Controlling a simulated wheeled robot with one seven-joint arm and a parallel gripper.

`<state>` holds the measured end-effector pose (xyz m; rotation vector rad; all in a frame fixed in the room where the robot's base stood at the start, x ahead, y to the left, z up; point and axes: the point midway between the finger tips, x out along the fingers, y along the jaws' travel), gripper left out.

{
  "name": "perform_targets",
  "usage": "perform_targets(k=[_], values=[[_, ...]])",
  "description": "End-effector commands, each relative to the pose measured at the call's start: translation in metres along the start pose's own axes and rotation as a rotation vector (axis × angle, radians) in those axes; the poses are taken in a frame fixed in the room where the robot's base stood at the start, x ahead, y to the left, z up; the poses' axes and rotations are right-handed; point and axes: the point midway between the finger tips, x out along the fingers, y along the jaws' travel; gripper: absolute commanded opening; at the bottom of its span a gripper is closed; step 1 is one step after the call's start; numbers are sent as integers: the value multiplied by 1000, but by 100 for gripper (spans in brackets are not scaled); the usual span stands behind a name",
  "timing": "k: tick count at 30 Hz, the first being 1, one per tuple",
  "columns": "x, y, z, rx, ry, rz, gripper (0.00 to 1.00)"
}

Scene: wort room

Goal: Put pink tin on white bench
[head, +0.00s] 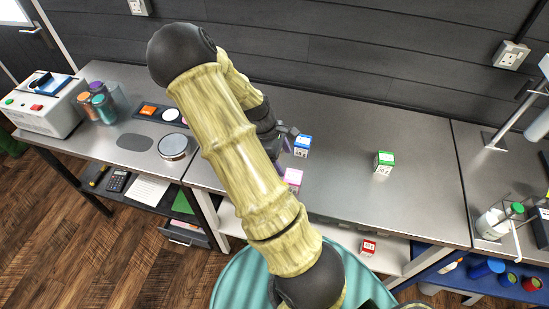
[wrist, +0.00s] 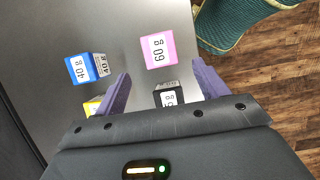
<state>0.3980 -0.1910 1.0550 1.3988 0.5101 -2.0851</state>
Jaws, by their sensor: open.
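The pink tin (head: 293,178), marked 60 g, stands on the steel counter near its front edge; the wrist view also shows it (wrist: 157,50), ahead of my fingertips. My gripper (wrist: 163,85) is open with purple fingers, and the pink tin is apart from them. A black tin (wrist: 168,97) shows between the fingers; its height relative to them is unclear. In the head view my arm mostly hides the gripper. A low white surface (head: 392,258) below the counter's front edge looks like the white bench; my arm hides its middle.
A blue tin (head: 302,146) stands behind the pink one. A yellow tin (wrist: 95,106) is partly hidden by my gripper. A green tin (head: 384,162) stands farther right, with bare counter (head: 425,185) around it. A red tin (head: 368,247) sits on the white surface.

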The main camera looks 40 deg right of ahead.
Motion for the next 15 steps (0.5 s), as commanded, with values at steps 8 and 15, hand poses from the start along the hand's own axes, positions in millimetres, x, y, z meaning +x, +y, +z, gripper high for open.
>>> perform_targets(k=[8,15], values=[[-35,-37,-19,170,145,-12,72],[-89,-92,-34,398,333,-34,72]])
